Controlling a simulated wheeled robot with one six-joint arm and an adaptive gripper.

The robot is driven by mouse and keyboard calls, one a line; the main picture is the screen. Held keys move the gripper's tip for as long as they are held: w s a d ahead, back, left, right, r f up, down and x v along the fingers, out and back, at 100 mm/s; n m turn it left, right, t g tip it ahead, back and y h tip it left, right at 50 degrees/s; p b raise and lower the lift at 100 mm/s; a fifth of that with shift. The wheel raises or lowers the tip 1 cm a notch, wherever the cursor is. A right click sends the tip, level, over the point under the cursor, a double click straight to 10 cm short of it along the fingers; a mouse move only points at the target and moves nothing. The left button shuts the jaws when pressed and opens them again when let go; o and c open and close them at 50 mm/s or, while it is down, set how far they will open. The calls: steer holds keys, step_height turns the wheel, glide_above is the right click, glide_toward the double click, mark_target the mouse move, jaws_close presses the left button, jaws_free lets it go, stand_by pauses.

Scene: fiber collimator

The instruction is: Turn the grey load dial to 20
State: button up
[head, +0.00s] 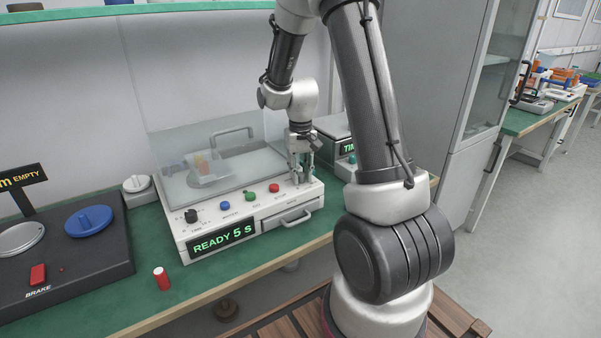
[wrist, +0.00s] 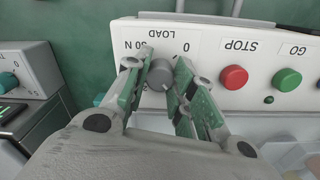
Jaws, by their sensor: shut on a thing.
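The dial's pointer setting is too small to read. In the head view my gripper (head: 301,172) points down at the right end of the panel and hides the dial.
Red stop (wrist: 233,77) and green go (wrist: 287,79) buttons lie beside the dial. The machine also has a black knob (head: 191,215), a display reading READY 5 s (head: 223,239) and a clear cover (head: 180,145). A red-and-white cylinder (head: 161,279) stands on the green bench.

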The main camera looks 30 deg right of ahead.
steer(key=m, duration=0.4)
steer(key=shift+m, duration=0.3)
steer(key=m, duration=0.3)
steer(key=shift+m, duration=0.4)
steer(key=m, duration=0.4)
steer(key=shift+m, duration=2.1)
steer(key=o, duration=1.1)
steer(key=shift+c, duration=0.2)
steer(key=shift+r, duration=0.15)
